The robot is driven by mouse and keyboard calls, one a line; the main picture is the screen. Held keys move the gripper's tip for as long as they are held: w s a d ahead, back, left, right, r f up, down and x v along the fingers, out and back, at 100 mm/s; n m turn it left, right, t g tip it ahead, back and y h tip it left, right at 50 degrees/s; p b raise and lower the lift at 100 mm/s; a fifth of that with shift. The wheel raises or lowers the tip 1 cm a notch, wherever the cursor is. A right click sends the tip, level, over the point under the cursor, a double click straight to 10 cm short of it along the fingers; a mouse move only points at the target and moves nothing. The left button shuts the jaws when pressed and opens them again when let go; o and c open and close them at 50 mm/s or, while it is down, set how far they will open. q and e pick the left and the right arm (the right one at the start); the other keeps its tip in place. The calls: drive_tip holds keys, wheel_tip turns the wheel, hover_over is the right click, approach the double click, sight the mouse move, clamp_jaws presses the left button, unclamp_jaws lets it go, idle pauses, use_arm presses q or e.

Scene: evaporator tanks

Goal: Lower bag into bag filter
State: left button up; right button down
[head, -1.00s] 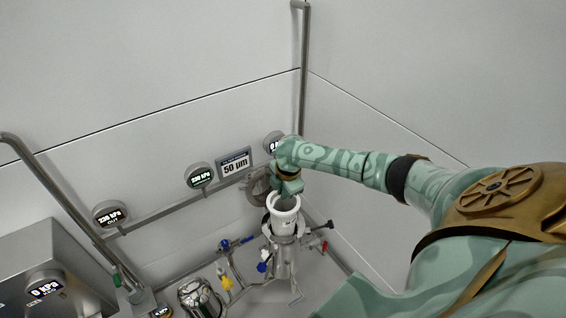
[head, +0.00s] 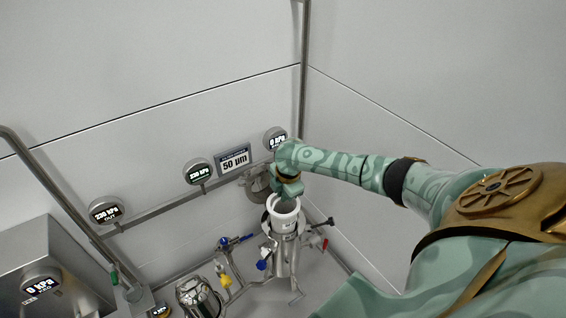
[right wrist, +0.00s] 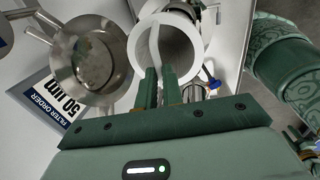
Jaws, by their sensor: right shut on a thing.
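The white filter bag (head: 284,219) has a round open rim and stands nearly upright. My right gripper (head: 288,192) is shut on its rim, with its fingers on the near side in the right wrist view (right wrist: 157,86). The bag also shows in the right wrist view (right wrist: 138,50) as a white ring with a hollow inside. The steel bag filter housing (head: 283,262) is directly below it in the head view. The bag hides the housing's mouth, so I cannot tell how far its lower end is inside.
A round steel lid (head: 256,187) stands open beside the housing and shows as a dish in the right wrist view (right wrist: 122,48). A 50 µm sign (head: 235,160) and gauges (head: 199,172) line the wall pipe. Valves with blue and yellow handles (head: 226,281) sit left of the housing.

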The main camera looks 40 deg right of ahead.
sight(283, 206)
drive_tip(key=shift+f, duration=0.4)
drive_tip(key=shift+p, duration=0.35)
idle(0.9)
drive_tip(key=shift+f, duration=0.2)
drive_tip(key=shift+s+b+x, duration=0.25)
drive_tip(key=shift+b+x, duration=0.75)
drive_tip(key=shift+x, duration=0.15)
drive_tip(key=shift+s+b+x, duration=0.25)
drive_tip(key=shift+b+x, duration=0.7)
drive_tip(key=shift+x, duration=0.25)
drive_tip(key=shift+f, duration=0.15)
drive_tip(key=shift+a+p, duration=0.1)
drive_tip(key=shift+p, duration=0.25)
idle(0.3)
drive_tip(key=shift+f, duration=0.2)
